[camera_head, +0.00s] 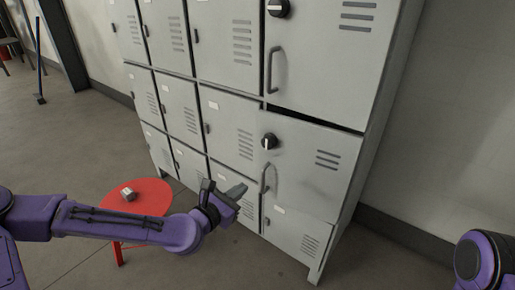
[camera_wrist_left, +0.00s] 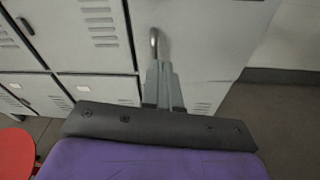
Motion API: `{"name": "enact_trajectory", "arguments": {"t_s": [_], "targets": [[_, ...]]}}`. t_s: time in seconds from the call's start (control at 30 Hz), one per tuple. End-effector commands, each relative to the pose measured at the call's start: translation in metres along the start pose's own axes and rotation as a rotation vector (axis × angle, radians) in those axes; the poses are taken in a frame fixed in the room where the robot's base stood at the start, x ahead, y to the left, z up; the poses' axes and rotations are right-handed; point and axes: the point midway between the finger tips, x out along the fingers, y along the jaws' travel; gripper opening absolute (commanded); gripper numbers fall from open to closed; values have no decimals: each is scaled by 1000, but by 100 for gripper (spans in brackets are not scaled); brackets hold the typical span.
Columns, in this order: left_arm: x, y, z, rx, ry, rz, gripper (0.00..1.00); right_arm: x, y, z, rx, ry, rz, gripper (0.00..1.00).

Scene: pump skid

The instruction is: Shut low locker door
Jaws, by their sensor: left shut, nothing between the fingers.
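The low locker door (camera_head: 318,178) is the grey door in the right column, below a larger upper door. It stands slightly ajar, with a dark gap along its top edge. It has a black knob (camera_head: 269,141) and a bar handle (camera_head: 264,179). My left gripper (camera_head: 238,190) is shut and empty, just left of the handle in the head view. In the left wrist view the shut fingers (camera_wrist_left: 160,72) point at the door (camera_wrist_left: 215,40), just below the handle (camera_wrist_left: 154,42). I cannot tell whether they touch it. My right gripper is out of view.
A red round stool (camera_head: 150,198) with a small object (camera_head: 129,194) on it stands left of the lockers, under my left forearm. Other locker doors (camera_head: 225,40) look closed. Open floor lies in front; a bare wall (camera_head: 460,130) is at right.

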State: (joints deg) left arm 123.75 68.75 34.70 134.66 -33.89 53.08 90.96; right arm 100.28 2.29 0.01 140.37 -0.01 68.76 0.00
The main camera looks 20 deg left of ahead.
Motion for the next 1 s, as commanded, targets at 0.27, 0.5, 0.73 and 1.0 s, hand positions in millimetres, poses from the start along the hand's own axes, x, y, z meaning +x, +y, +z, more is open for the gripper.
{"name": "enact_trajectory", "arguments": {"t_s": [0.27, 0.5, 0.73, 1.0], "targets": [[7, 47, 57, -188, -163, 71, 0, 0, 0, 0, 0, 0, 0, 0], [56, 50, 62, -185, -159, 70, 0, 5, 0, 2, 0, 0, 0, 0], [103, 54, 69, -187, -158, 71, 0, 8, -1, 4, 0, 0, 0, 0], [132, 57, 75, -189, -158, 71, 0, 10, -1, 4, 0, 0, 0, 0]]}}
